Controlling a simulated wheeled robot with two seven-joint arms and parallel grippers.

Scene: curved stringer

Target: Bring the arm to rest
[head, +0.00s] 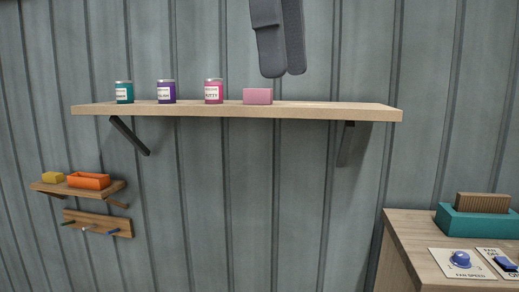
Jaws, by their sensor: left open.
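My left gripper (284,72) shows at the top centre of the head view. Its two dark grey fingers point down and partly overlap from this angle. The fingers are apart and hold nothing that I can see. They appear above the right half of a long wooden shelf (330,110), over a pink block (258,96) in the picture. I see no contact with the shelf or block. The rest of my left arm is out of the frame. My right gripper is not in view.
A teal jar (124,93), a purple jar (166,92) and a pink putty jar (214,92) stand on the shelf. A small shelf (108,191) at left holds an orange tray (88,181). A cabinet (405,240) at right bears a teal box (470,222) and fan controls (462,262).

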